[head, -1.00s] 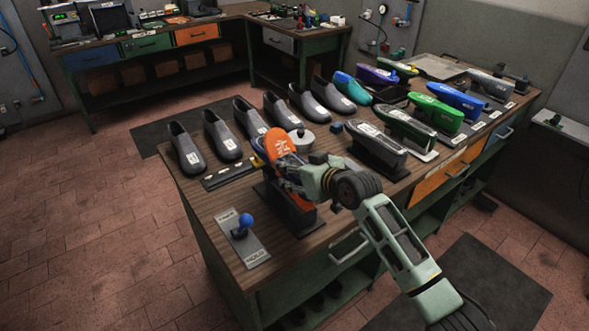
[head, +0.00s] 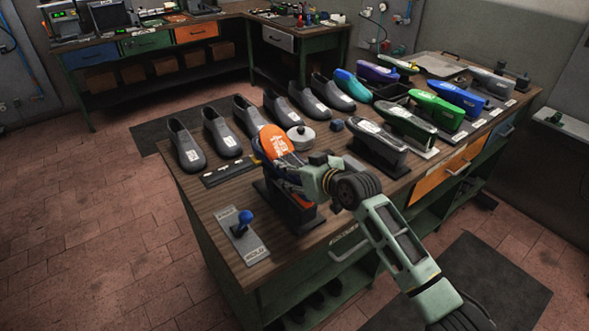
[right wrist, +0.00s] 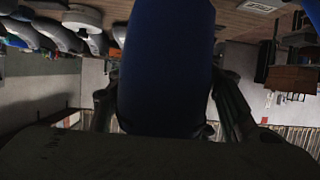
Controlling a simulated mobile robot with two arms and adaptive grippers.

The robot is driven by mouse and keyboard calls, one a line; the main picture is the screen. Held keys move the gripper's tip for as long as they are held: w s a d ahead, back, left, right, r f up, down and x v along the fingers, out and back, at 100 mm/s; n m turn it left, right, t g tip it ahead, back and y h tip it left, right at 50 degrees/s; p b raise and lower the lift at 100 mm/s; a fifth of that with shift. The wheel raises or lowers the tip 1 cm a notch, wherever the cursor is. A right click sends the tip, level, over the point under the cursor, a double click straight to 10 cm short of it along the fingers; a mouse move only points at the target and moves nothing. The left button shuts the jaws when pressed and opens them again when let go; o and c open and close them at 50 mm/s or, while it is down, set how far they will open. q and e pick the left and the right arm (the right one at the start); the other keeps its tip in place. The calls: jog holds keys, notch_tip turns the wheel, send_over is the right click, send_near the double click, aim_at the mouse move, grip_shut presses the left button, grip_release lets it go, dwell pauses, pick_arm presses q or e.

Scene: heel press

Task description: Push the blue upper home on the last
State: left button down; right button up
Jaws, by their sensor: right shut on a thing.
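My right gripper (head: 296,172) reaches in from the right over the stand at the front of the bench. In the right wrist view its two fingers (right wrist: 168,108) stand on either side of a large blue upper (right wrist: 165,65) and are shut on it. In the head view the arm mostly hides this upper, leaving a dark blue edge. An orange last (head: 276,140) with white lettering rises just beyond the gripper, above the dark stand (head: 292,213). How far the upper sits on the last cannot be told. My left gripper is not in view.
A plate with a blue-knobbed lever (head: 246,218) lies at the front left. Several grey shoes (head: 222,137) line the bench's far edge. A grey last on a stand (head: 378,145), a green one (head: 436,109) and a blue one (head: 458,98) stand to the right. A round pale canister (head: 300,137) stands behind.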

jog(key=shift+f+b, duration=0.5)
jog(key=shift+f, duration=0.3)
jog(key=shift+s+f, duration=0.1)
jog(key=shift+f, duration=0.05)
dwell(0.5)
jog(key=o, duration=1)
jog(key=shift+c, duration=0.2)
jog(key=o, duration=0.4)
jog(key=v, duration=1.2)
